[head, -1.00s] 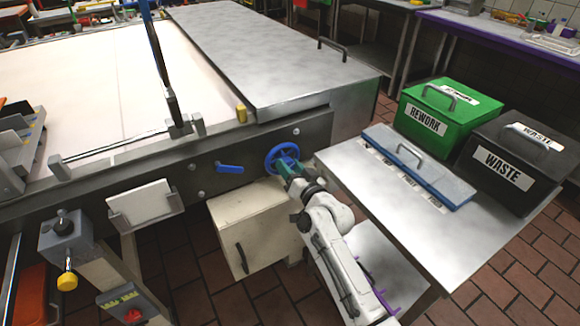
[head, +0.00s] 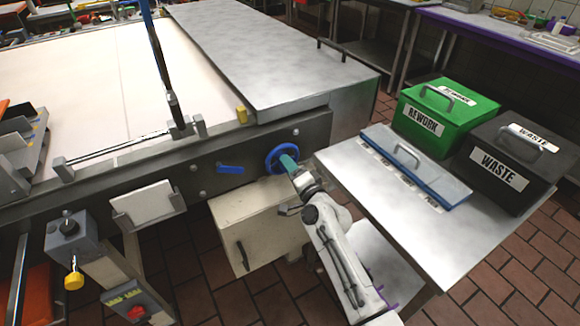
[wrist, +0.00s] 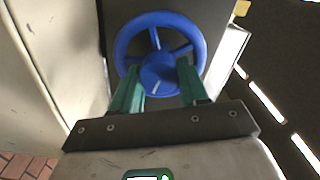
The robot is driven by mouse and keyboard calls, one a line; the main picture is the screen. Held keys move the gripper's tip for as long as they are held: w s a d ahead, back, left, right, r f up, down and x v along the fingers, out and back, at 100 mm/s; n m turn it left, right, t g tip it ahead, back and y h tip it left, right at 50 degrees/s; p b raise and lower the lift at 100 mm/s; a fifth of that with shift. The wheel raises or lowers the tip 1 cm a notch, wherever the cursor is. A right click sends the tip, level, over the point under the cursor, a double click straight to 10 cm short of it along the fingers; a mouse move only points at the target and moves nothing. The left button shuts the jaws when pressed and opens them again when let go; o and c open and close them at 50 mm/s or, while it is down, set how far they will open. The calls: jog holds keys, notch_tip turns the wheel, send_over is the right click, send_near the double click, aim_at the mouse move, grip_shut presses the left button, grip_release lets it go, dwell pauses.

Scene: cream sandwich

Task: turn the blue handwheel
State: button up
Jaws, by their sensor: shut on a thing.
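The blue handwheel (head: 270,160) is mounted on the dark side rail of the large machine, a little left of the steel side table. In the wrist view the wheel (wrist: 125,38) faces me, with its round hub and three spokes visible. My gripper (head: 289,162) reaches the wheel from the front right. Its two teal fingers, seen in the wrist view (wrist: 161,72), lie on the left and right of the hub, inside the rim. They are shut on the wheel. The fingertips' exact contact is partly hidden.
A blue lever (head: 230,169) sits on the rail left of the wheel. A cream box (head: 237,222) hangs below. The side table (head: 410,240) stands close to the right of my arm, carrying the green REWORK box (head: 422,121) and black WASTE box (head: 500,165).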

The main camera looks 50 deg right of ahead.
jog(key=shift+m, duration=0.6)
jog(key=o, duration=1.1)
jog(key=shift+c, duration=0.2)
jog(key=v, duration=1.1)
jog(key=shift+w, duration=0.1)
